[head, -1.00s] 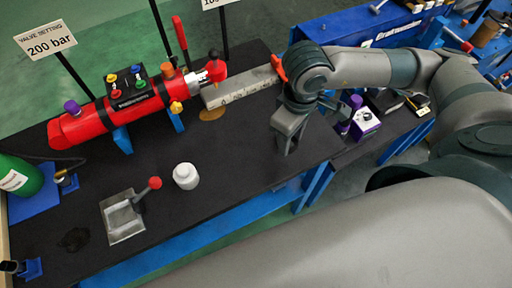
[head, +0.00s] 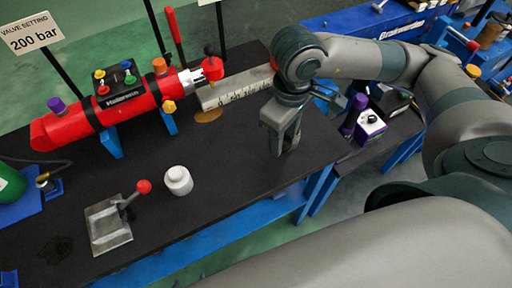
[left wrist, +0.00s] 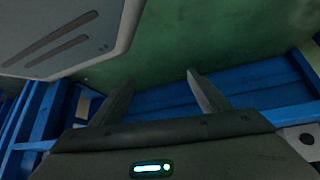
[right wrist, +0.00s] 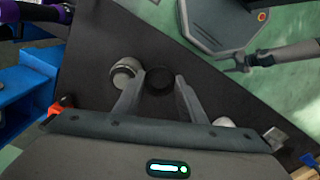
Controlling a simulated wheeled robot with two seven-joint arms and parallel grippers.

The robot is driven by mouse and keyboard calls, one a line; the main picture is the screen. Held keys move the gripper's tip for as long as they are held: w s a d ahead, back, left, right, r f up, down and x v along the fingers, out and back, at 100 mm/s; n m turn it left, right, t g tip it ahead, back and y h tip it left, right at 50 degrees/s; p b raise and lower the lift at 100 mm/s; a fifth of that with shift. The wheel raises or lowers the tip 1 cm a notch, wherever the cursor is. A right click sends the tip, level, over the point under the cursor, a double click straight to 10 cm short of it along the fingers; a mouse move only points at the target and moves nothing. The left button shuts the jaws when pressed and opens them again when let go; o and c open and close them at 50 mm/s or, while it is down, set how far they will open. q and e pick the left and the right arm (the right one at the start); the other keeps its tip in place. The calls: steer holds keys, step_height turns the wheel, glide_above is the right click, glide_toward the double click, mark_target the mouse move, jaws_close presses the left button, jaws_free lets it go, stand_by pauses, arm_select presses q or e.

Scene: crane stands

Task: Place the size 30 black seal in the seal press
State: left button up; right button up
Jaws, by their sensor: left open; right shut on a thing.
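The seal press (head: 110,235) is a grey metal plate with a red-knobbed lever, on the black bench at lower left in the head view. A corner of grey metal (right wrist: 275,138), probably the press, shows in the right wrist view. My right gripper (head: 283,145) is over the bench, right of the press. In the right wrist view it (right wrist: 158,82) is shut on a dark round seal (right wrist: 159,78); I cannot read its size. My left gripper (left wrist: 160,78) is open and empty above the floor and blue frame; it also shows in the right wrist view (right wrist: 243,63).
A white jar (head: 178,181) stands between press and right gripper. A whitish cylinder (right wrist: 125,72) is beside the right fingers in the wrist view. A red cylinder (head: 130,103) and a ruler-like bar (head: 235,88) lie behind. A purple-and-white box (head: 370,125) stands at right.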

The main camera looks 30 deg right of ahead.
steer(key=w+a+f+p, duration=0.2)
steer(key=w+a, duration=0.1)
steer(key=w+a+f, duration=0.1)
steer(key=w+f, duration=0.1)
steer(key=shift+w+a+f+p, duration=0.1)
steer(key=shift+w+a+p, duration=0.15)
steer(key=shift+p, duration=0.15)
arm_select(q)
steer(key=s+a+f+g, duration=0.2)
steer(key=s+a, duration=0.1)
steer(key=s, duration=0.4)
steer(key=shift+s+f+y, duration=0.25)
steer(key=shift+f+y, duration=0.05)
steer(key=shift+f, duration=0.05)
steer(key=shift+a+r, duration=0.1)
arm_select(e)
steer(key=shift+f, duration=0.1)
